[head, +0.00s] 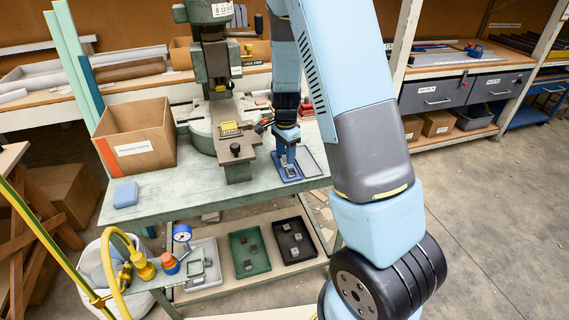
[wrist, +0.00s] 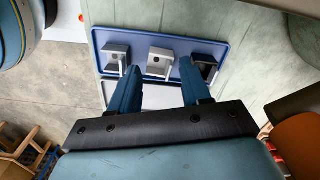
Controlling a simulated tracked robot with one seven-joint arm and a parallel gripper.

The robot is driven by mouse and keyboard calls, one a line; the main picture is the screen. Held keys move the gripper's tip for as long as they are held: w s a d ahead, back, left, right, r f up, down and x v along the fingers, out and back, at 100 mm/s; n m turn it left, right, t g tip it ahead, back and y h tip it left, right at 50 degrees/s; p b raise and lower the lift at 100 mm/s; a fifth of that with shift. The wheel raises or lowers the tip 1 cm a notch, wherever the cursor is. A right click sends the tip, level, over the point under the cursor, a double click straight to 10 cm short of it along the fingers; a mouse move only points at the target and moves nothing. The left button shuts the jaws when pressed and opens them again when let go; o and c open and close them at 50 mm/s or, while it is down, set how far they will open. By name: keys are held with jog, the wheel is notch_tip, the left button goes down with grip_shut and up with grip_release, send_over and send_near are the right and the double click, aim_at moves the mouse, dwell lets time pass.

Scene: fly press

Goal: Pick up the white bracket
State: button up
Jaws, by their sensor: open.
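A blue tray (wrist: 225,47) holds three small brackets in a row in the wrist view. The middle, palest one looks like the white bracket (wrist: 159,58); a grey bracket (wrist: 115,54) is at its left and a black bracket (wrist: 205,66) at its right. My gripper (wrist: 160,68) is open, its two fingers pointing at the tray on either side of the middle bracket, with nothing held. How far the tips are above the tray is hard to tell. In the head view my gripper (head: 288,158) is over the tray (head: 290,179) and largely hides the brackets.
A grey tray (head: 310,161) lies beside the blue one. A lower shelf holds a green tray (head: 262,262) and a black tray (head: 305,252).

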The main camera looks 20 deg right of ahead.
jog(key=shift+f, duration=1.05)
jog(key=shift+c, duration=0.4)
grip_shut()
